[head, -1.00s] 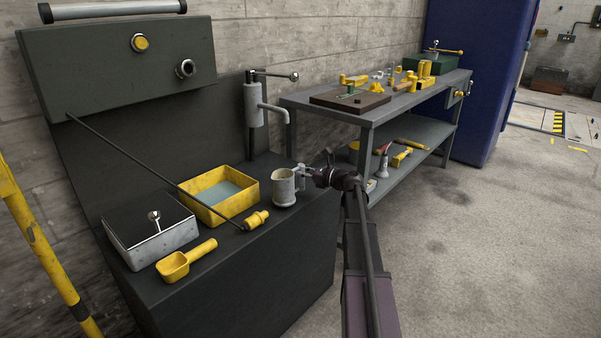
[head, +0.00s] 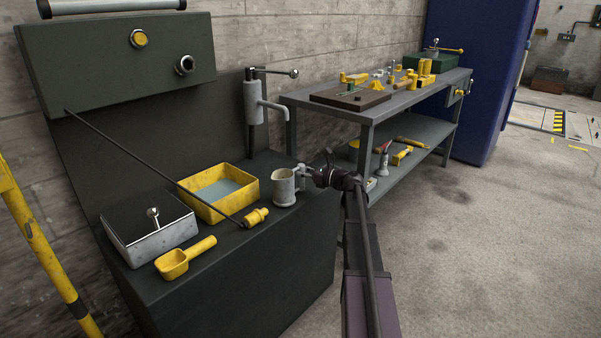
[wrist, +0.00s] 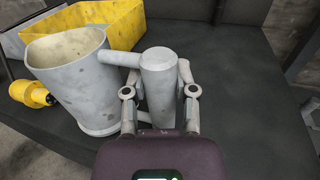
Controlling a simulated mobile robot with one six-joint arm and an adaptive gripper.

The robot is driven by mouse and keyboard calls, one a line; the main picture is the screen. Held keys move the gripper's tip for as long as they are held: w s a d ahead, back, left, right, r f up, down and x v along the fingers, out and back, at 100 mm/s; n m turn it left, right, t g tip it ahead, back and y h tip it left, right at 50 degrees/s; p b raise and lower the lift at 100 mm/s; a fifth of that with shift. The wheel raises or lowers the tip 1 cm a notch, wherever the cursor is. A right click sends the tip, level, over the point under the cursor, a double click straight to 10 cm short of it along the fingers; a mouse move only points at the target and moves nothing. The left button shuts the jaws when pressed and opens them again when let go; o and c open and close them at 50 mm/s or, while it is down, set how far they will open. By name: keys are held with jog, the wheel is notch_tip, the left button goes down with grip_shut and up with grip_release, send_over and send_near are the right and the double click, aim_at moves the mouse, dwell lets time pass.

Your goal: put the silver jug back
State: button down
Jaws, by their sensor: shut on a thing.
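The silver jug (head: 283,189) stands upright at the right end of the dark cabinet top (head: 240,265), below the pump spout. In the wrist view the jug (wrist: 88,85) is on the left, joined by a short arm to its thick round handle (wrist: 159,88). My gripper (head: 304,176) reaches in from the right at handle height. In the wrist view its two fingers (wrist: 159,84) sit on either side of the handle and are shut on it. The jug's base looks at the cabinet top; I cannot tell whether it touches.
A yellow tray (head: 243,197) and a yellow plug-like part (head: 255,217) are left of the jug. A lidded box (head: 165,246) and yellow scoop (head: 185,258) lie further left. The hand pump (head: 253,115) stands behind. A workbench (head: 375,112) is at the right.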

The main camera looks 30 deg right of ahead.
jog(key=shift+f+b, duration=0.45)
jog(key=shift+f, duration=0.05)
jog(key=shift+c, duration=1.7)
grip_release()
jog(key=shift+s+d, duration=0.1)
jog(key=v, duration=1.1)
jog(key=shift+s+d, duration=0.25)
jog(key=shift+s, duration=0.05)
